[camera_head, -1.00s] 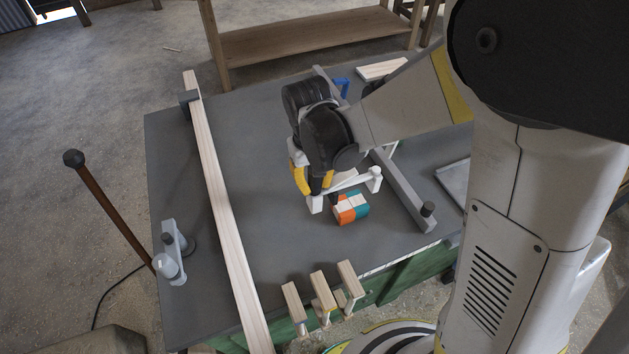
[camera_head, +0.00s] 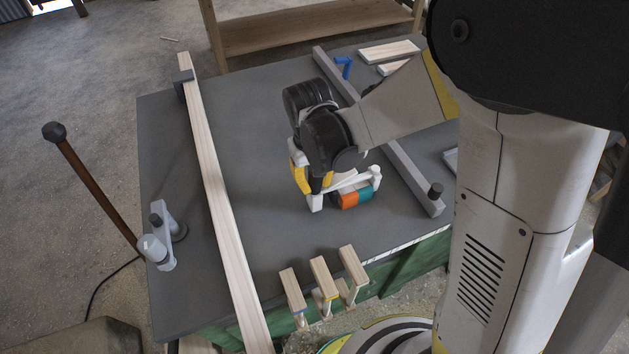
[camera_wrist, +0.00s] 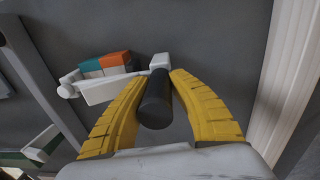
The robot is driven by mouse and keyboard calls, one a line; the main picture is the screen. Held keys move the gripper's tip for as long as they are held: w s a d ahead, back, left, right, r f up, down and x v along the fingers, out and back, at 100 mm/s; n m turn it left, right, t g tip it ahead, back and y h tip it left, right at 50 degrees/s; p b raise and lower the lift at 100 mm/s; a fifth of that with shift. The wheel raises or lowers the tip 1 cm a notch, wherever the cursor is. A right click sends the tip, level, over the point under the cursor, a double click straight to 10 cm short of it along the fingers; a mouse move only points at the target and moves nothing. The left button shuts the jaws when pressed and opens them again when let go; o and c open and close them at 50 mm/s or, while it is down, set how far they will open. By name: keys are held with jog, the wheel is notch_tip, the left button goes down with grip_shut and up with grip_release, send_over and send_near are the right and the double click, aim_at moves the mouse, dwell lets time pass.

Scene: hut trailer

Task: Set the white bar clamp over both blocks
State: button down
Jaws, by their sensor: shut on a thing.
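The white bar clamp (camera_head: 346,187) is in my gripper (camera_head: 316,188), whose yellow fingers are shut around its dark handle (camera_wrist: 156,100) in the wrist view. Its white bar also shows in the wrist view (camera_wrist: 112,87), with a jaw at each end. The two blocks, one orange (camera_head: 349,201) and one teal (camera_head: 365,194), sit side by side on the grey table. In the wrist view, the orange block (camera_wrist: 114,60) and teal block (camera_wrist: 91,66) show just past the bar, between the jaw ends. The bar hides part of them. I cannot tell whether the clamp touches them.
A long wooden board (camera_head: 215,180) lies left of my gripper. A grey bar clamp (camera_head: 410,176) lies to the right. A grey clamp (camera_head: 162,240) is at the left edge. The table between board and gripper is clear.

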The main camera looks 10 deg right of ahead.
jog(key=shift+f, duration=0.45)
jog(key=c, duration=0.6)
grip_release()
jog(key=shift+c, duration=0.2)
jog(key=shift+r+p, duration=3.15)
jog(key=shift+r, duration=1.4)
